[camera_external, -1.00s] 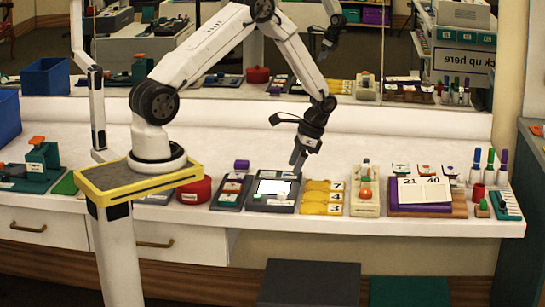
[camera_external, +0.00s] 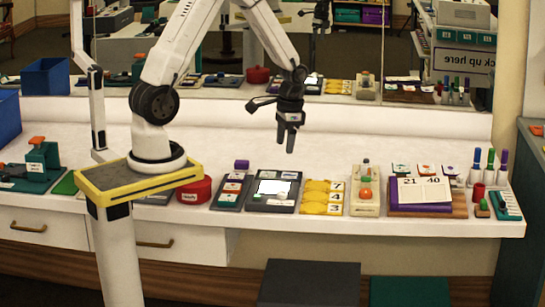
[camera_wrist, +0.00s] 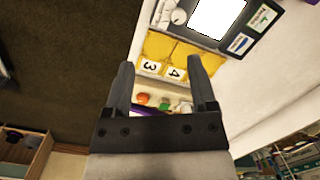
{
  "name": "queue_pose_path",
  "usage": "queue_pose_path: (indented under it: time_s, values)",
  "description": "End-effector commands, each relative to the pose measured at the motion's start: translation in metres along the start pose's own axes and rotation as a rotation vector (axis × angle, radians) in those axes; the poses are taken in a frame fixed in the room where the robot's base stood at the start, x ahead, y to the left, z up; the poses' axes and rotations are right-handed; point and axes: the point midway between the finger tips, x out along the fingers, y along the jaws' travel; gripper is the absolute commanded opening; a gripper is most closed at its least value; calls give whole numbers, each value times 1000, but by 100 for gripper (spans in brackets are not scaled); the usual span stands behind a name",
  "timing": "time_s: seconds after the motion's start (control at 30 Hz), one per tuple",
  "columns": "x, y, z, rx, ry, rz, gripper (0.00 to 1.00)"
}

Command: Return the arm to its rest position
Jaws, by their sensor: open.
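My gripper (camera_external: 287,142) hangs above the white counter, pointing down, its jaws apart from everything below. In the wrist view my gripper (camera_wrist: 165,88) shows two spread fingers with nothing between them in their grasp. Below it on the counter is a dark tray with a white screen (camera_external: 273,188). Yellow numbered tags (camera_external: 322,197) lie to the right of that tray, and they also show beyond the fingers in the wrist view (camera_wrist: 167,52).
A red round tub (camera_external: 194,190) stands left of the trays. A beige block with colored knobs (camera_external: 365,195) and a number card on a purple book (camera_external: 424,190) are at right. Upright markers (camera_external: 490,165) stand at the far right. A mirror (camera_external: 400,70) backs the counter.

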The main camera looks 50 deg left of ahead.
Motion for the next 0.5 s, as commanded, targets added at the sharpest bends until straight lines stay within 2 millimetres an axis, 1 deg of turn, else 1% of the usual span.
queue_pose_path:
  time_s: [0.03,0.2,0.3,0.5]
  values:
    - [-7,3,7,-22,30,1,73]
    - [-23,12,30,-102,120,8,73]
    - [-31,18,44,-150,173,13,73]
    - [-40,27,70,-233,264,23,73]
